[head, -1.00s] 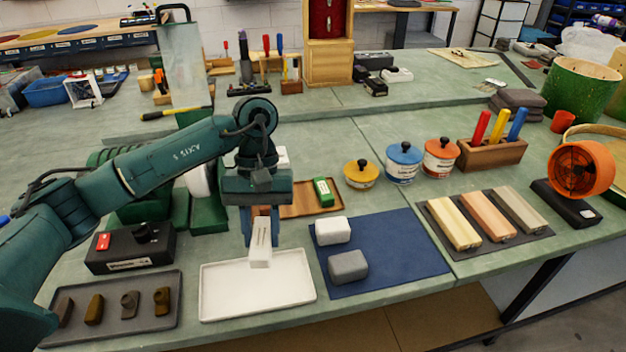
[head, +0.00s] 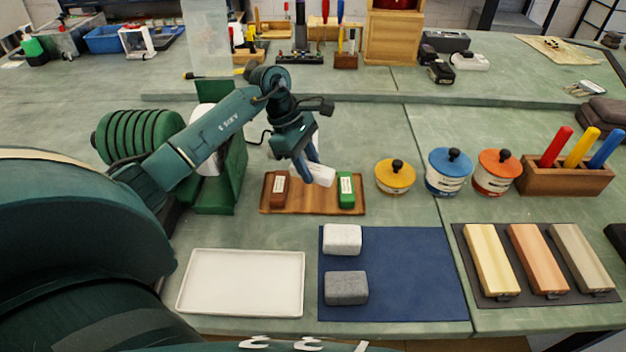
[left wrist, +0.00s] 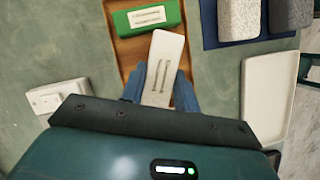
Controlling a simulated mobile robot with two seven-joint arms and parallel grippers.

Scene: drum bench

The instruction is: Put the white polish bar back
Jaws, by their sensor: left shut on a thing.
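The white polish bar (head: 321,176) is between the blue fingers of my left gripper (head: 311,169), which is shut on it. It is tilted and hangs above the wooden tray (head: 312,209), over the space between the brown bar (head: 278,188) and the green bar (head: 346,191). In the left wrist view the white bar (left wrist: 163,62) points toward the green bar (left wrist: 147,18), with wood (left wrist: 132,52) beneath. The brown bar is hidden there. My right gripper is out of view.
An empty white tray (head: 240,283) lies in front. A blue mat (head: 410,275) with a white block (head: 342,239) and a grey block (head: 346,288) is beside it. A green machine (head: 225,185) stands left of the wooden tray; a yellow-lidded pot (head: 396,178) stands right.

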